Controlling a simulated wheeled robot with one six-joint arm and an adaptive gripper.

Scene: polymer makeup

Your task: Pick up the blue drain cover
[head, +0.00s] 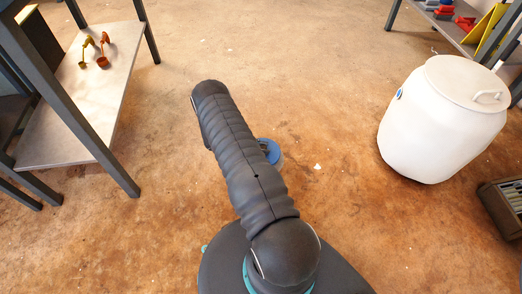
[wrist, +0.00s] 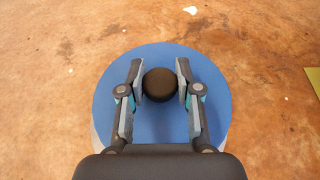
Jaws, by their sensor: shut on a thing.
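The blue drain cover (wrist: 162,58) is a round blue disc with a dark round knob (wrist: 160,85) at its middle. In the wrist view it lies below my gripper (wrist: 160,84), whose two fingers are closed on the knob from left and right. In the head view only part of the blue cover (head: 273,152) shows beside my dark arm, which hides the rest and my gripper. I cannot tell whether the cover touches the floor.
A white lidded barrel (head: 440,120) stands at the right, with a dark crate (head: 503,206) beside it. A metal-legged table (head: 75,115) at the left bears a yellow and an orange scoop (head: 103,50). The brown floor (head: 300,60) ahead is mostly clear.

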